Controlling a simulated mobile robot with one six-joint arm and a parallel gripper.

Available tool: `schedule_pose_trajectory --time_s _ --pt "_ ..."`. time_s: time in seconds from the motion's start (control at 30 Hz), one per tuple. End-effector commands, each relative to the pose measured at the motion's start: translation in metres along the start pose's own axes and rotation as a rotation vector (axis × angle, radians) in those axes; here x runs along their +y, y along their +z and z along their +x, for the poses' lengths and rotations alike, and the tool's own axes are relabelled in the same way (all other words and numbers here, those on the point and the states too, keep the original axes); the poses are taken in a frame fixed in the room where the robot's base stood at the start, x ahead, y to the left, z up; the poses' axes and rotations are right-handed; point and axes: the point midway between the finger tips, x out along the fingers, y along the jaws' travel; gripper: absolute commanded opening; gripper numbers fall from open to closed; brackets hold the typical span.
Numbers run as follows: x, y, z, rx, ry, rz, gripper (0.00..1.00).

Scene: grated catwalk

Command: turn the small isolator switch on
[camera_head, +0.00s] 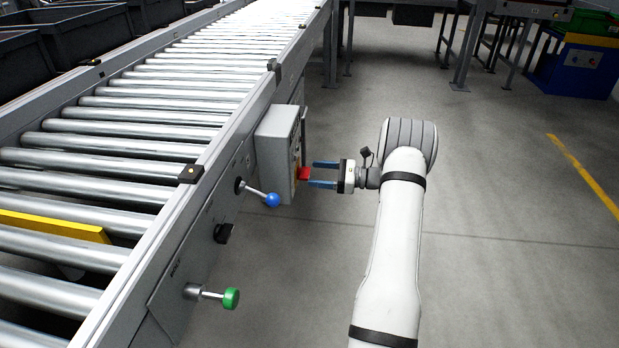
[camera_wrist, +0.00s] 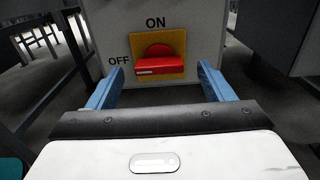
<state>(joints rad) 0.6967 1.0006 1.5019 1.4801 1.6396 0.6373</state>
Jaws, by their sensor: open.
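The isolator switch (camera_head: 303,173) is a red rotary handle on the side of a grey box (camera_head: 273,150). In the wrist view the red handle (camera_wrist: 160,65) sits on a yellow plate, with ON printed above and OFF at the left. Its bar lies about level, its white-marked end at the left, towards OFF. My gripper (camera_head: 312,173) is open, its blue fingers pointing at the switch. In the wrist view the fingers of my gripper (camera_wrist: 160,78) are left and right of the handle, apart from it. The tips are close to the box face; the exact gap cannot be told.
The box is on the side of a roller conveyor (camera_head: 150,115). Along that side are a blue-ball lever (camera_head: 271,199), a black knob (camera_head: 222,232) and a green-ended knob (camera_head: 230,298). The floor (camera_head: 510,250) to the right is clear. Dark bins stand at the upper left.

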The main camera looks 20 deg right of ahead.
Motion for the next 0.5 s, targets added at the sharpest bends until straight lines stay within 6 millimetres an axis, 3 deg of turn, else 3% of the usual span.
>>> schedule_pose_trajectory --time_s 0.2,0.5 --pt "-0.001 -0.001 0.023 0.001 -0.005 -0.002 0.75" --pt "-0.001 0.000 0.028 0.001 -0.007 -0.001 0.75"
